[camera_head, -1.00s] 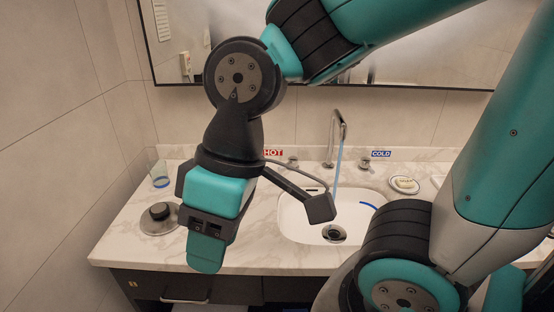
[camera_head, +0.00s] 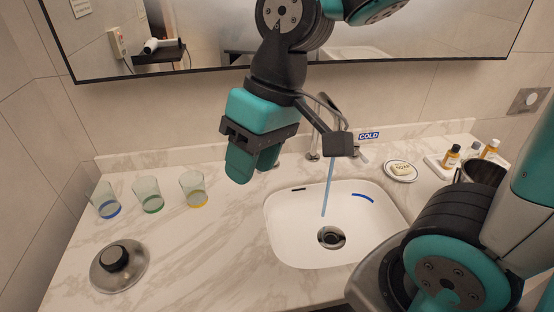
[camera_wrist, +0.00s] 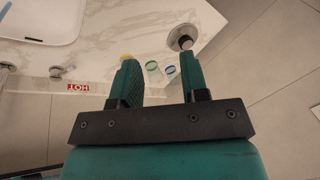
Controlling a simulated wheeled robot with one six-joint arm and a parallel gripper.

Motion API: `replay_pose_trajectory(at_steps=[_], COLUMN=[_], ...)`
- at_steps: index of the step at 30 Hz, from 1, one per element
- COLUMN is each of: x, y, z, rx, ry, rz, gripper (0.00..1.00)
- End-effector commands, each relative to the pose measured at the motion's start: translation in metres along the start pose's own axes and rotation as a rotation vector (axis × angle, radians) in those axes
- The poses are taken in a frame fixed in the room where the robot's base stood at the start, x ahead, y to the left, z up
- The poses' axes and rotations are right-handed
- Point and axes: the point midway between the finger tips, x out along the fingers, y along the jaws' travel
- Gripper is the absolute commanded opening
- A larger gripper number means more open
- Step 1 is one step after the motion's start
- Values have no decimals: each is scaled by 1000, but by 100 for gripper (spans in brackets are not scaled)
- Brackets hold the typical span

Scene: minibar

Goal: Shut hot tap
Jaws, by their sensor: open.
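The hot tap's small metal knob (camera_wrist: 56,72) shows at the left of the wrist view, beside the red HOT label (camera_wrist: 78,87). The knob lies outside the fingers, apart from the left one. A blue stream of water (camera_head: 328,185) falls from the spout into the white sink (camera_head: 290,240).
Three glasses with blue (camera_head: 106,202), green (camera_head: 148,196) and yellow (camera_head: 194,190) bases stand left. A round metal lid (camera_head: 118,268) lies in front. Soap on a dish (camera_head: 400,172) and bottles are at right. The COLD label (camera_head: 369,135) and mirror (camera_head: 220,45) are behind.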

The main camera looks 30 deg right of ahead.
Motion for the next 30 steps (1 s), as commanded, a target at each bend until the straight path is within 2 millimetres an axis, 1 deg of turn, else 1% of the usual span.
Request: replay_pose_trajectory(at_steps=[1, 2, 3, 5, 6, 7, 8, 9, 12, 15, 18, 20, 23, 26, 30], x=[14, 18, 23, 32, 38, 43, 47, 53, 64, 71, 76, 80, 92, 111, 142], y=[27, 44, 69, 110, 139, 161, 182, 210, 267, 305, 322, 326, 329, 334, 342], z=[-27, -43, -65, -94, -110, -121, -130, -140, -155, -161, -163, -163, -164, -164, -165], rx=[130, 217, 341, 531, 654, 743, 830, 936, 1155, 1298, 1366, 1379, 1381, 1380, 1378], ry=[10, 19, 33, 56, 74, 89, 103, 120, 160, 190, 203, 204, 202, 201, 201], rz=[24, 39, 61, 92, 111, 123, 135, 149, 175, 190, 196, 197, 197, 198, 197], gripper=[41, 41, 41, 41, 41, 41, 41, 41, 41, 41, 41, 41, 41, 41, 41])
